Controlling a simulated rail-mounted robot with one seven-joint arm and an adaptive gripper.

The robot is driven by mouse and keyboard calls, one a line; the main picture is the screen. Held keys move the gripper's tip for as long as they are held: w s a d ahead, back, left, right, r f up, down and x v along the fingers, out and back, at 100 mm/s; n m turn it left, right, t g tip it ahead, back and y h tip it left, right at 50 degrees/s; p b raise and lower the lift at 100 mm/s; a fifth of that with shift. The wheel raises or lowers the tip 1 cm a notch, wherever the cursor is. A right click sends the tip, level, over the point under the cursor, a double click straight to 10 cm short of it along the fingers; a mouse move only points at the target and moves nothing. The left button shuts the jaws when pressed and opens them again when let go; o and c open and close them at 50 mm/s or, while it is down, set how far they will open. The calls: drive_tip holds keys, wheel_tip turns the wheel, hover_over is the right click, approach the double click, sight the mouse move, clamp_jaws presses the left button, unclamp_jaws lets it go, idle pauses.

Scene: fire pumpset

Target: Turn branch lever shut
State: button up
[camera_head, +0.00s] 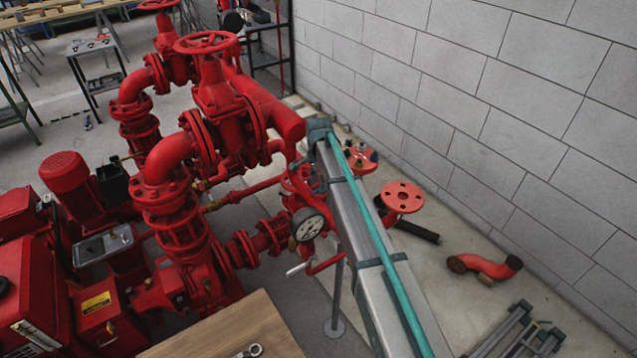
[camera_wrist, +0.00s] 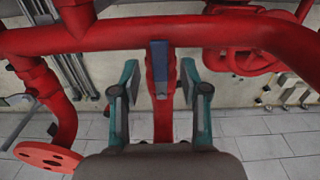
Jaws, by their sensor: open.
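In the wrist view a blue, flat lever (camera_wrist: 159,60) stands upright in front of a thick red horizontal pipe (camera_wrist: 90,38). I take it for the branch lever. A narrower red pipe (camera_wrist: 163,122) runs down behind and below it. My gripper (camera_wrist: 159,76) is open, with one teal finger left of the lever and one right of it. Gaps show on both sides, and neither finger visibly touches it. How far the lever lies in depth between the fingers I cannot tell. In the head view my arm hides the gripper and this lever.
Red pumps and valves with a handwheel (camera_head: 206,43) fill the left of the head view. A pressure gauge (camera_head: 308,225) sits beside my arm. A red flange (camera_head: 402,197) and a loose elbow pipe (camera_head: 485,266) lie right. A block wall (camera_head: 480,90) stands behind.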

drive_tip(key=shift+f, duration=0.5)
clamp_jaws()
